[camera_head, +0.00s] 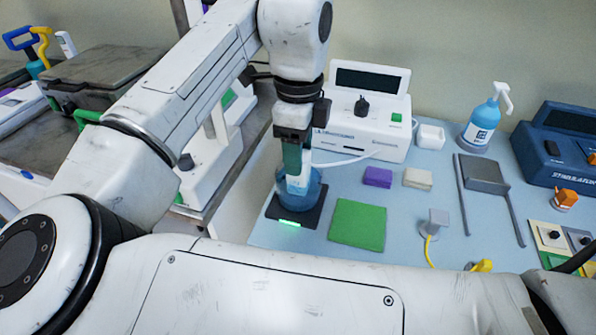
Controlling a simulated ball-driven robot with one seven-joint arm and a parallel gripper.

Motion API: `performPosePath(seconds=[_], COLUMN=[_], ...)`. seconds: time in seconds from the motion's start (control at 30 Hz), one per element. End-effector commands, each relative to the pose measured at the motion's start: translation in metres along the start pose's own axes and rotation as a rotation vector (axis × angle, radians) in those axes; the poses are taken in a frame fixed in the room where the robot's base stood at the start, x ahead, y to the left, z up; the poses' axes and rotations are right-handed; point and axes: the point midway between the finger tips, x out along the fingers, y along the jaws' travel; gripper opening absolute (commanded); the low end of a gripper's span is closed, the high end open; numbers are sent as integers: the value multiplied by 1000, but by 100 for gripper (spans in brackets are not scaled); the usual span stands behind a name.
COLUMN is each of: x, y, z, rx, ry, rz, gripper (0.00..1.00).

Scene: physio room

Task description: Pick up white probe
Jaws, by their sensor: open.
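The white probe (297,186) stands roughly upright in a round blue holder (314,192) on a black base with a lit green strip. A white cable runs from near its top to the white machine (365,125) behind. My gripper (298,168) points down at the probe's upper part, with a dark green finger in front of it. The gripper is open. The far finger is hidden, and I cannot tell whether the jaws touch the probe. The holder hides the probe's lower end.
A green pad (357,225) lies right of the holder. A purple block (378,177) and a cream block (417,179) lie behind it. A blue pump bottle (484,120) and a dark blue machine (556,146) stand farther right. The table's left edge is close to the holder.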

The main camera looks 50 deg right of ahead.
Motion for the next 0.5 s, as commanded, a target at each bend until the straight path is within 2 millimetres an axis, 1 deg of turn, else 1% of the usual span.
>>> performPosePath(seconds=[0.03,0.1,0.2,0.3,0.5], x=[9,20,30,35,35], y=[0,-1,-1,-1,-2], z=[0,0,0,0,0], rx=[-1,0,0,0,0], ry=[1,2,1,1,1], rz=[3,3,1,1,1], gripper=[53,53,53,53,53])
